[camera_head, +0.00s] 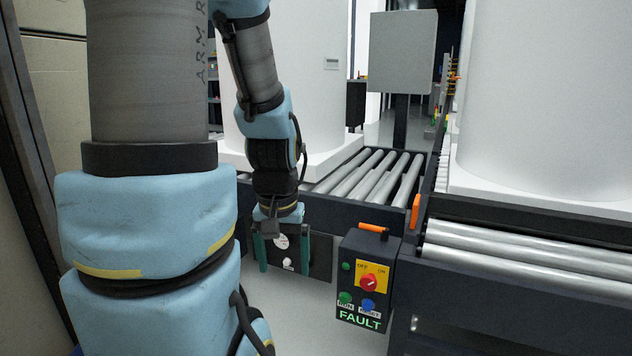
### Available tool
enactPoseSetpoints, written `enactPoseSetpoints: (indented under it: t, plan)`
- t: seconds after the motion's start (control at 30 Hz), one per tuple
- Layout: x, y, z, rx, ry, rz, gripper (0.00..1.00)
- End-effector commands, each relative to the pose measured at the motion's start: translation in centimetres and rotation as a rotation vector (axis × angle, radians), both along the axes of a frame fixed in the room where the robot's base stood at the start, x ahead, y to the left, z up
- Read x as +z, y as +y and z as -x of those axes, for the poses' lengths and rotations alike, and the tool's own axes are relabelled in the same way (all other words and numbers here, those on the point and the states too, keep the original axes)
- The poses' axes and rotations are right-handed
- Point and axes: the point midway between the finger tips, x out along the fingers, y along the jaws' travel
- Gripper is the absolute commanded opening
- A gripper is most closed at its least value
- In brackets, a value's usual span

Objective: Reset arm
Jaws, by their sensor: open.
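My arm fills the left half of the view and hangs down at the conveyor's front. My gripper (277,266) is open, with two green fingers pointing down, in front of a dark panel (318,258) with a small white round part. I cannot tell whether it touches the panel.
A roller conveyor (372,180) runs behind, with a white tank (305,85) on it. Another conveyor (530,250) at right bears a second white tank (545,95). A grey panel on a post (403,52) stands behind. Pale floor (310,315) is clear below my gripper.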

Motion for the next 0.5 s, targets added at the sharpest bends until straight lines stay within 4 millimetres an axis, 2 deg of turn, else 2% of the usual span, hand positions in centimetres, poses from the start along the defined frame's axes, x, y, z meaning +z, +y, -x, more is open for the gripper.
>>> enactPoseSetpoints:
  t: [0.07,0.1,0.37,0.5]
  plan:
    - [0.8,0.9,0.6,0.018,-0.038,0.006,0.86]
    - [2.1,0.7,0.4,0.012,-0.031,0.006,0.86]
    - [6.7,0.6,0.4,0.011,-0.028,0.005,0.86]
    - [10.2,0.6,0.4,0.011,-0.027,0.005,0.86]
